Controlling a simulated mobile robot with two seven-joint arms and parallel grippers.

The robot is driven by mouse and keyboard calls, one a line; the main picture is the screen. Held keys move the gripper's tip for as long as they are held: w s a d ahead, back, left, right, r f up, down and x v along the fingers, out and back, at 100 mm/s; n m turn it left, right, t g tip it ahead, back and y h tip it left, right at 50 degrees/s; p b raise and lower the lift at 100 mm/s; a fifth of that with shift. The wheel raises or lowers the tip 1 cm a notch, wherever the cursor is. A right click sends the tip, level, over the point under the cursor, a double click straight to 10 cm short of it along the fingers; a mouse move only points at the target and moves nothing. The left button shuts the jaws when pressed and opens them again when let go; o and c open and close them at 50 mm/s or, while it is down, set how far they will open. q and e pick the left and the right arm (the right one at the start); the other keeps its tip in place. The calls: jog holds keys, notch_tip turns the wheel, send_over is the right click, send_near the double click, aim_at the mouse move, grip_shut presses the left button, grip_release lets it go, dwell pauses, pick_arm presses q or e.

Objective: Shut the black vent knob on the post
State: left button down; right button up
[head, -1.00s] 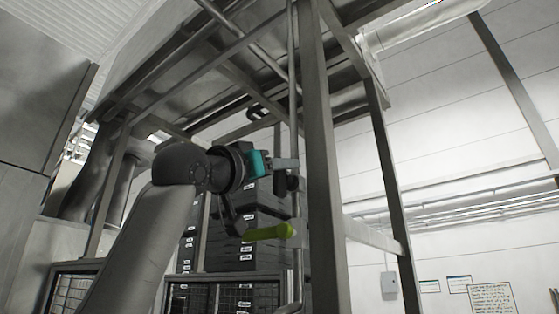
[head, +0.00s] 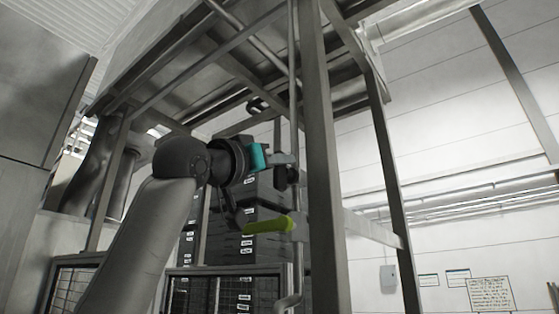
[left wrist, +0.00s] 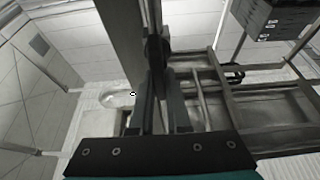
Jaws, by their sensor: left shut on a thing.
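The black vent knob (left wrist: 157,47) is on the thin upright pipe in the left wrist view, between the tips of my left gripper (left wrist: 157,65). In the head view the knob (head: 292,175) is a small dark shape on the pipe, partly covered by the gripper. My left gripper (head: 290,162) reaches it from the left and is shut on it. The grey post (head: 323,180) stands just right of the pipe. The knob's exact turn is hard to tell. My right gripper is in neither view.
A yellow-green lever handle (head: 268,225) sits below my left gripper. Stacked dark crates (head: 262,250) stand behind it. Steel frame beams (head: 210,62) run overhead. A pale wall with a notice (head: 490,293) is at the right.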

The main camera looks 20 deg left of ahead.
pick_arm(q)
jog(key=shift+m, duration=0.3)
jog(key=m+h, duration=0.1)
jog(key=m, duration=0.1)
jog(key=m+g+h, duration=0.1)
jog(key=m, duration=0.2)
jog(key=shift+s+d+h, duration=0.15)
jog(key=shift+d+h, duration=0.05)
jog(key=shift+h, duration=0.2)
jog(key=shift+s+d+f+m+g+h, duration=0.1)
jog(key=shift+d+f+m+g+h, duration=0.15)
jog(key=shift+m+g, duration=1.75)
jog(key=shift+s+d+f+m+g+h, duration=0.1)
jog(key=shift+d+f+m+g+h, duration=0.2)
jog(key=shift+m, duration=3.3)
jog(key=shift+d+f+m+g+h, duration=0.1)
jog(key=shift+f+m+g+h, duration=0.25)
jog(key=shift+m+g, duration=1.6)
jog(key=shift+m+t, duration=0.95)
jog(key=shift+m, duration=0.1)
jog(key=c, duration=0.9)
grip_release()
